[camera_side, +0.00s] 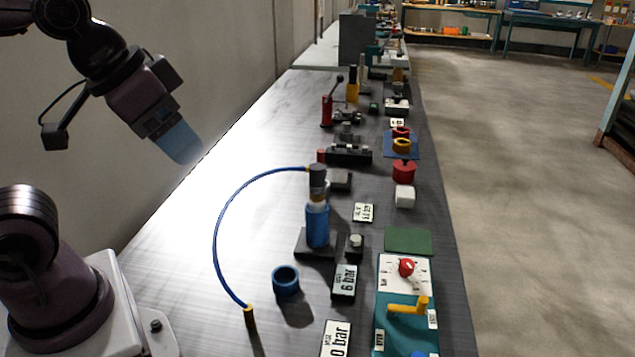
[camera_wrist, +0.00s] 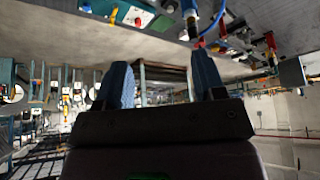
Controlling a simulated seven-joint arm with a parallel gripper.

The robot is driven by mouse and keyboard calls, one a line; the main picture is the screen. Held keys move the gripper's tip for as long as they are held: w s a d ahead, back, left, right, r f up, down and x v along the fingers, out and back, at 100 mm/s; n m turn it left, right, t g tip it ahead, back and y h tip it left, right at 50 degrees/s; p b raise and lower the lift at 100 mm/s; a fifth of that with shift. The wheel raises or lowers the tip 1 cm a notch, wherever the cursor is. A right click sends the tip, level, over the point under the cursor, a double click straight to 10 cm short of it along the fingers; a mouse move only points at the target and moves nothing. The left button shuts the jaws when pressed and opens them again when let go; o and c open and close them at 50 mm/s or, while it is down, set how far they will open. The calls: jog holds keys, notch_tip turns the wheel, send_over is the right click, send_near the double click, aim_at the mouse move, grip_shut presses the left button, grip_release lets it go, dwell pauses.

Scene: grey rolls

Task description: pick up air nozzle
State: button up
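A blue hose (camera_side: 217,225) arcs over the bench. Its near end joins a dark, slim piece with a yellow collar (camera_side: 250,318), which looks like the air nozzle, though I cannot be sure. Its far end meets the grey top of a blue cylinder (camera_side: 317,225) standing upright on a black base (camera_side: 300,246). My gripper (camera_side: 183,152) is raised at the upper left, well apart from both. In the wrist view, my gripper (camera_wrist: 162,68) shows two blue fingers spread apart with nothing between them.
A teal panel (camera_side: 388,335) with a red knob and yellow handle is at the right edge. Label plates, including a 6 bar plate (camera_side: 344,282), lie nearby. The bench's left side (camera_side: 185,235) is clear.

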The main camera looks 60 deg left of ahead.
jog(key=shift+w+f+g, duration=0.7)
jog(key=shift+w+f, duration=0.05)
jog(key=shift+f, duration=0.15)
jog(key=n+g, duration=0.4)
jog(key=n, duration=1.1)
send_near(316, 180)
jog(key=shift+a, duration=0.7)
jog(key=w+n, duration=0.1)
jog(key=w+r+n, duration=0.1)
jog(key=n, duration=0.1)
jog(key=shift+a+r, duration=0.2)
jog(key=shift+r, duration=0.1)
jog(key=shift+w+d+r+n, duration=0.1)
jog(key=shift+r+n, duration=0.1)
jog(key=shift+n, duration=0.4)
jog(key=shift+f+n, duration=0.1)
jog(key=shift+n, duration=0.3)
jog(key=shift+f, duration=0.3)
jog(key=f, duration=0.7)
jog(key=shift+s, duration=0.2)
jog(key=shift+s+d+f, duration=0.1)
jog(key=shift+s+f, duration=0.05)
jog(key=shift+f, duration=1.15)
jog(key=shift+s+d+f, duration=0.1)
jog(key=shift+s+f, duration=0.05)
jog(key=shift+f, duration=1.2)
